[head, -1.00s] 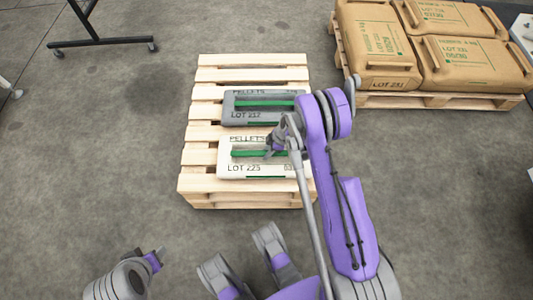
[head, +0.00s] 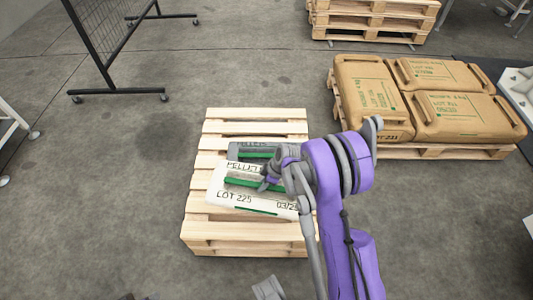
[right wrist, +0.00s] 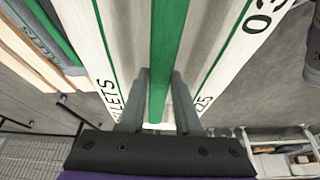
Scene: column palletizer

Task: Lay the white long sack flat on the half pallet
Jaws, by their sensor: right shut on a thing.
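The white long sack (head: 232,198), with a green strip handle (head: 243,184) and LOT 225 print, is tilted in the head view and appears raised over the front of the half pallet (head: 255,128). My right gripper (head: 272,180) is shut on its handle. In the right wrist view, the fingers (right wrist: 158,100) stand on both sides of the green strip. A grey sack (head: 238,150) lies flat on the pallet behind it, partly hidden by the white sack and my arm.
Brown sacks (head: 455,115) fill another pallet (head: 450,151) at the right. Stacked empty pallets (head: 372,22) stand at the back. A black mesh stand (head: 105,45) on wheels is at the back left. The floor around the half pallet is clear.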

